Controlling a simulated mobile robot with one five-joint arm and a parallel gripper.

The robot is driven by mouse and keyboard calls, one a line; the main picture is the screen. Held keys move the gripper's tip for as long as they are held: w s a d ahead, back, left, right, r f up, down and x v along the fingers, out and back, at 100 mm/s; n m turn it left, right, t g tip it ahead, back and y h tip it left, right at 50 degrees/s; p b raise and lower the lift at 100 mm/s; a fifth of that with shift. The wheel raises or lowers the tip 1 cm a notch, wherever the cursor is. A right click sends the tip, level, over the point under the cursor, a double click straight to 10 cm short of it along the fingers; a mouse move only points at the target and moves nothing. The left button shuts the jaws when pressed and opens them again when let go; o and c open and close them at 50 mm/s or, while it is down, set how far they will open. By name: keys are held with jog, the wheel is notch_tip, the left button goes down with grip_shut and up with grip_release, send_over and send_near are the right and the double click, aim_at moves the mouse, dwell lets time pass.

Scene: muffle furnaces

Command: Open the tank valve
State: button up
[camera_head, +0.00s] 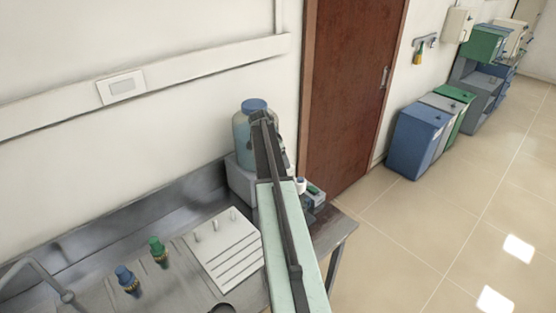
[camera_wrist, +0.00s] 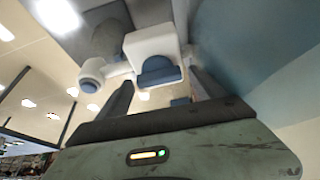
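The tank (camera_head: 242,130) is a pale blue-grey jug with a blue cap, on a light block at the back of the bench; my arm hides its right side. In the wrist view, a white valve fitting (camera_wrist: 150,45) with a blue-grey end piece (camera_wrist: 160,72) is close ahead. A round white part (camera_wrist: 92,68) sticks out to its left. My gripper (camera_wrist: 160,82) is open, its two dark fingers apart, with the blue-grey end piece showing between and just beyond the tips. I cannot tell whether either finger touches it. The head view does not show the fingertips clearly.
A white rack (camera_head: 222,245), a blue-topped fitting (camera_head: 126,280) and a green-topped fitting (camera_head: 158,250) are on the metal bench left of my arm. A brown door (camera_head: 350,90) is behind. Blue, grey and green bins stand right; the tiled floor (camera_head: 440,220) there is clear.

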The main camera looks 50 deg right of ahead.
jog(key=p+v, duration=0.7)
jog(key=v, duration=0.1)
jog(key=shift+f, duration=0.1)
dwell(0.6)
jog(key=a+f+n+y+b, duration=0.1)
jog(key=a+f+n+b, duration=0.4)
jog(key=a, duration=0.8)
jog(key=a+f+n+y+b, duration=0.1)
jog(key=a+f+n+b, duration=0.2)
jog(key=a+f+b, duration=0.7)
jog(key=s+a+f+n+b, duration=0.2)
jog(key=s+a+n, duration=0.1)
jog(key=a, duration=0.6)
jog(key=s+a+f+n+y+b, duration=0.1)
jog(key=s+a+f+n+b, duration=0.1)
jog(key=a, duration=0.8)
jog(key=s+a+f+n+y+b, duration=0.1)
jog(key=s+a+f+n+b, duration=0.1)
jog(key=a+n, duration=0.4)
jog(key=s+a+f, duration=0.1)
jog(key=a+f, duration=0.1)
jog(key=a, duration=0.2)
jog(key=shift+s, duration=0.3)
